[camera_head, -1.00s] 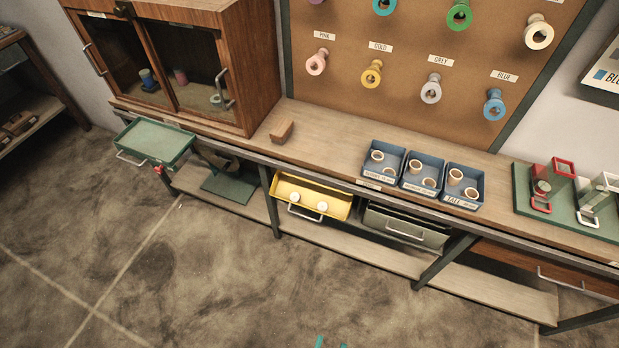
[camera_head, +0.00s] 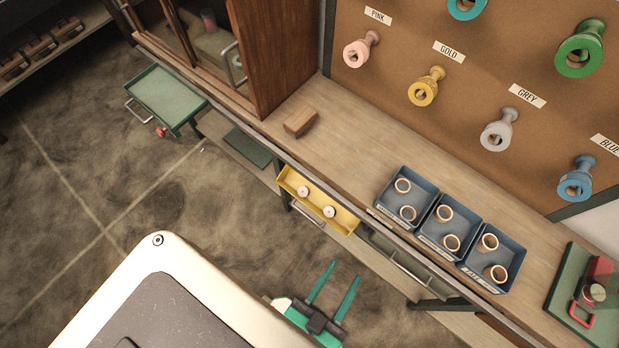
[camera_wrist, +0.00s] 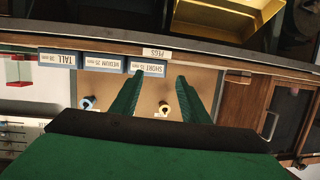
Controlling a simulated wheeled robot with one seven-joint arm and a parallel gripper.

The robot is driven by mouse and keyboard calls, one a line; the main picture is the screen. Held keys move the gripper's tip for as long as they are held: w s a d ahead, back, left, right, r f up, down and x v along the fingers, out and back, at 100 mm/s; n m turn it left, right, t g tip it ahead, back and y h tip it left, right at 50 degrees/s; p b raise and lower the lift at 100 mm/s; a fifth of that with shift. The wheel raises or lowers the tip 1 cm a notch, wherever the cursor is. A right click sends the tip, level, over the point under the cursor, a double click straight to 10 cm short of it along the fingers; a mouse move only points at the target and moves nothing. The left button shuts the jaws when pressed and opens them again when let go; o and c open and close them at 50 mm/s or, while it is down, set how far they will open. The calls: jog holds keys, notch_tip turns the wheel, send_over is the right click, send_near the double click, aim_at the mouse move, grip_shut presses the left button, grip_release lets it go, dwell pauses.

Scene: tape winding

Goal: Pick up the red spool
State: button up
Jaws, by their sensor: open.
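No clearly identifiable red spool shows. A small red object (camera_head: 161,132) is at the near edge of the green tray (camera_head: 166,96); it is too small to tell whether it is a spool. A red part (camera_head: 594,292) stands on the green base at the right edge, partly cut off. My gripper (camera_head: 343,273) is open and empty, its two green fingers apart in front of the bench, away from both red things. In the wrist view the gripper (camera_wrist: 156,78) also shows open, with nothing between its fingers.
Blue bins (camera_head: 406,176) with rings sit on the bench by a wooden block (camera_head: 300,121). Pink (camera_head: 358,50), gold (camera_head: 425,90), grey (camera_head: 497,133) and blue spools (camera_head: 575,182) hang on the pegboard.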

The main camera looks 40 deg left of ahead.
jog(key=w+a+f+g+y, duration=0.2)
jog(key=w+a+f, duration=0.35)
jog(key=f, duration=0.35)
jog(key=m+g+h, duration=0.3)
jog(key=g, duration=0.5)
send_near(303, 192)
jog(key=x, duration=0.9)
jog(key=shift+r, duration=0.1)
jog(key=c, duration=0.8)
